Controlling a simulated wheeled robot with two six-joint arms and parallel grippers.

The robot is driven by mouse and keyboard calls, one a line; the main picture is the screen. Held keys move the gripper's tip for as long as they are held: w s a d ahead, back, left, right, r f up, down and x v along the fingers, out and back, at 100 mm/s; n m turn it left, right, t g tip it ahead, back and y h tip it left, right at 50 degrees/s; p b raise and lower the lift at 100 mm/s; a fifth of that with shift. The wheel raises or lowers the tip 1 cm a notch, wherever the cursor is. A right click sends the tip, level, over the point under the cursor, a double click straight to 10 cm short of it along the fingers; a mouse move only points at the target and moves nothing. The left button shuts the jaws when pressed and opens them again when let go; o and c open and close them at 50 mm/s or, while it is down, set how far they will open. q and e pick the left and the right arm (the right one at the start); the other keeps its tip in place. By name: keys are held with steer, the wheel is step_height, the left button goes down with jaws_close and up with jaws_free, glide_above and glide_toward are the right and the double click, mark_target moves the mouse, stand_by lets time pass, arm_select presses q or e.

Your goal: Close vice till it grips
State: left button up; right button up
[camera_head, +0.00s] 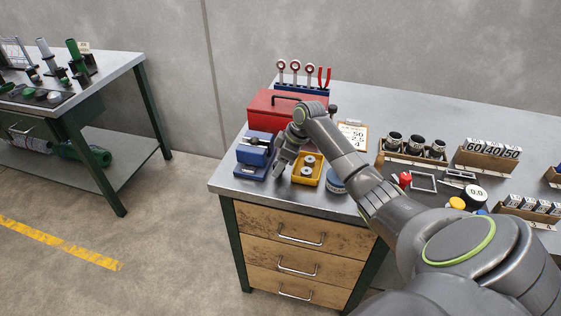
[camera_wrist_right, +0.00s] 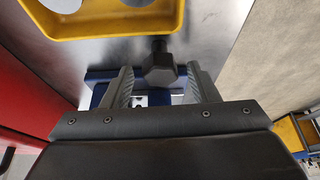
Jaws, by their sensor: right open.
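The blue vice (camera_head: 254,150) stands near the left end of the workbench, partly hidden by my right gripper. It also shows as a blue body (camera_wrist_right: 100,76) behind the fingers in the right wrist view. My right gripper (camera_head: 279,168) is at the right side of the vice, pointing down. In the wrist view its two fingers (camera_wrist_right: 160,75) are open, one on each side of a dark hexagonal knob (camera_wrist_right: 158,66), with gaps visible on both sides. The vice's jaws are too small to judge. My left gripper is not in view.
A yellow tray (camera_head: 317,181) with round parts sits just right of the gripper. A red toolbox (camera_head: 262,116) stands behind the vice. The workbench's left edge (camera_head: 226,168) is close to the vice.

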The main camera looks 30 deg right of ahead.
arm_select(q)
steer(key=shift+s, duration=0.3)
